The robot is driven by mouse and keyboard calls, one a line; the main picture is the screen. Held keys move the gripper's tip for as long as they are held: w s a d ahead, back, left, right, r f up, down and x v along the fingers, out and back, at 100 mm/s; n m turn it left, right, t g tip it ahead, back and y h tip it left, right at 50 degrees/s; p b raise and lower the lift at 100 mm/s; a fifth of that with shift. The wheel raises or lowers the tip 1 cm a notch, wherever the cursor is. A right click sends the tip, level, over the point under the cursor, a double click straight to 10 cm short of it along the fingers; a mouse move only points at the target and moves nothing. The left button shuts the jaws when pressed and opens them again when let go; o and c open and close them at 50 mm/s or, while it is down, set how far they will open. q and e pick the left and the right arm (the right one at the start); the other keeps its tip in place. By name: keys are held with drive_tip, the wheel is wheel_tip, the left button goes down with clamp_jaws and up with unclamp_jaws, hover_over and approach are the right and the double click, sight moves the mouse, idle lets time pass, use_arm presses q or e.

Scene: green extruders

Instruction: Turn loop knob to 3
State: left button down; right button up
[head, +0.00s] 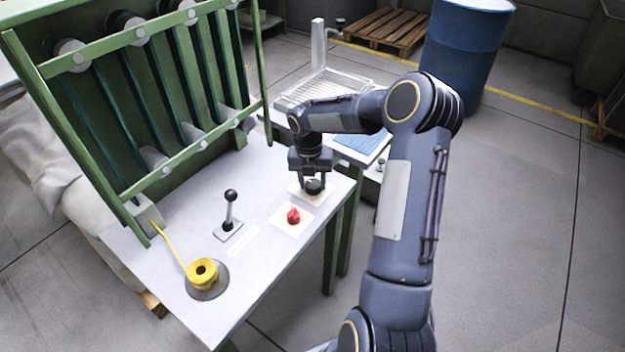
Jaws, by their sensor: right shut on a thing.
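A dark round knob (313,187) sits on a pale square plate at the right end of the grey table (262,275). My right gripper (312,184) points down over it and is shut on this knob, its fingers on either side. A red knob (293,216) sits on its own white plate just in front and to the left, untouched. I cannot read any scale or label, so I cannot tell which knob is the loop knob or its setting. My left gripper is not in view.
A black-balled lever (230,196) stands left of the red knob. A green extruder frame (150,110) rises behind. A blue barrel (465,45) and wooden pallet (385,30) stand farther back.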

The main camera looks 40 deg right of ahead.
drive_tip(key=m, duration=0.3)
drive_tip(key=shift+r+p, duration=0.1)
drive_tip(key=shift+p, duration=0.2)
drive_tip(key=m, duration=0.3)
drive_tip(key=shift+d, duration=0.1)
drive_tip(key=m, duration=0.6)
drive_tip(key=shift+d+y, duration=0.1)
drive_tip(key=shift+y, duration=0.3)
drive_tip(key=m, duration=0.6)
drive_tip(key=shift+m+b, duration=0.3)
drive_tip(key=shift+b, duration=0.05)
drive_tip(key=m, duration=0.3)
drive_tip(key=shift+m+y, duration=0.3)
drive_tip(key=m, duration=0.3)
drive_tip(key=shift+m+t+b, duration=0.3)
drive_tip(key=shift+b, duration=0.05)
drive_tip(key=m, duration=0.6)
drive_tip(key=shift+s, duration=0.1)
drive_tip(key=m, duration=0.5)
drive_tip(key=shift+m+t+p, duration=0.3)
drive_tip(key=shift+m+p, duration=0.1)
drive_tip(key=m+p, duration=0.1)
drive_tip(key=m, duration=0.3)
drive_tip(key=shift+m, duration=0.3)
drive_tip(key=m+h+p, duration=0.1)
drive_tip(key=m+p, duration=0.1)
drive_tip(key=m, duration=0.2)
drive_tip(key=shift+m, duration=0.3)
drive_tip(key=shift+a, duration=0.2)
